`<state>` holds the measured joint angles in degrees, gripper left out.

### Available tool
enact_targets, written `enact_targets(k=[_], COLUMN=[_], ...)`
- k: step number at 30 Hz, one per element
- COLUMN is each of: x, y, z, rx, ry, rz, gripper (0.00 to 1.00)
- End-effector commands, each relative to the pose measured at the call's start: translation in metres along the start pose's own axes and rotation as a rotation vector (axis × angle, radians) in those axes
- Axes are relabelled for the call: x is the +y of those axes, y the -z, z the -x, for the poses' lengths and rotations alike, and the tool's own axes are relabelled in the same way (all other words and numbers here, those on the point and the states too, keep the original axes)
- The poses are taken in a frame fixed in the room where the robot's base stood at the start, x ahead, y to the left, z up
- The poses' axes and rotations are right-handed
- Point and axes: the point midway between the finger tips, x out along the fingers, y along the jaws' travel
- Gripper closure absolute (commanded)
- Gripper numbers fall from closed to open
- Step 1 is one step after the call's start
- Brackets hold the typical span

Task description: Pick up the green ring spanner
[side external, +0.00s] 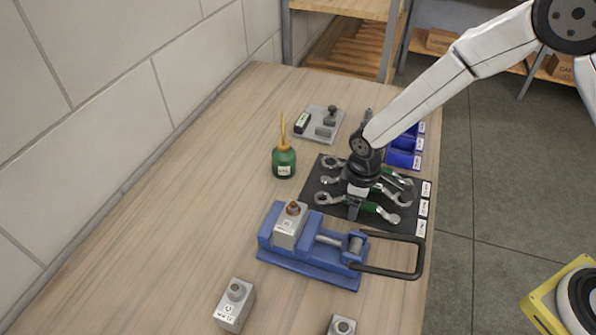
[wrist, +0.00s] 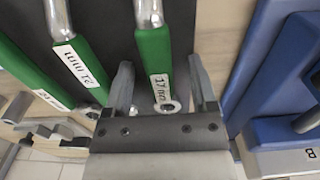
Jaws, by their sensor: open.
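Several spanners with green handles lie side by side on a black mat (side external: 309,187). The nearest spanner (side external: 328,198) is under my gripper (side external: 354,207) in the side view. In the wrist view, my gripper (wrist: 162,80) is open, with one finger on each side of a green handle (wrist: 152,52) labelled 17 mm. The handle appears between the fingers, not clamped. A second green-handled spanner (wrist: 82,65) lies just left of the left finger, and a third (wrist: 30,70) lies further left. The far head of the 17 mm spanner is out of the wrist view, so its shape cannot be told there.
A blue vise (side external: 300,262) holding a metal block (side external: 289,228) stands close in front of the mat; its blue body (wrist: 285,80) shows at right in the wrist view. A green oil can (side external: 284,162), a grey plate (side external: 318,112) and blue bins (side external: 401,158) stand behind.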

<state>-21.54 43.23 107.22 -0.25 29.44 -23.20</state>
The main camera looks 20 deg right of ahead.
Motion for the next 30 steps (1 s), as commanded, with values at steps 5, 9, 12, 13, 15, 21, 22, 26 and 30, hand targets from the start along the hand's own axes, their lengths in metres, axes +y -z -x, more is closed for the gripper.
enact_targets(k=[5,9,12,13,15,21,22,26,30], x=[0.0000,0.0000,0.0001,0.0001,0.0000,0.0001,0.0001,0.0001,0.0001], y=[0.0000,0.0000,0.0000,0.0000,0.0000,0.0000,0.0000,0.0000,0.0001], z=[0.0002,0.0002,0.0002,0.0002,0.0002,0.0002,0.0002,0.0002,0.0003], rx=[0.000,0.000,0.000,0.000,0.000,0.000,0.000,0.000,0.000], ry=[0.000,0.000,0.000,0.000,0.000,0.000,0.000,0.000,0.000], rz=[0.000,0.000,0.000,0.000,0.000,0.000,0.000,0.000,0.000], gripper=[0.77,1.00,1.00,1.00,1.00,1.00,1.00,1.00,1.00])
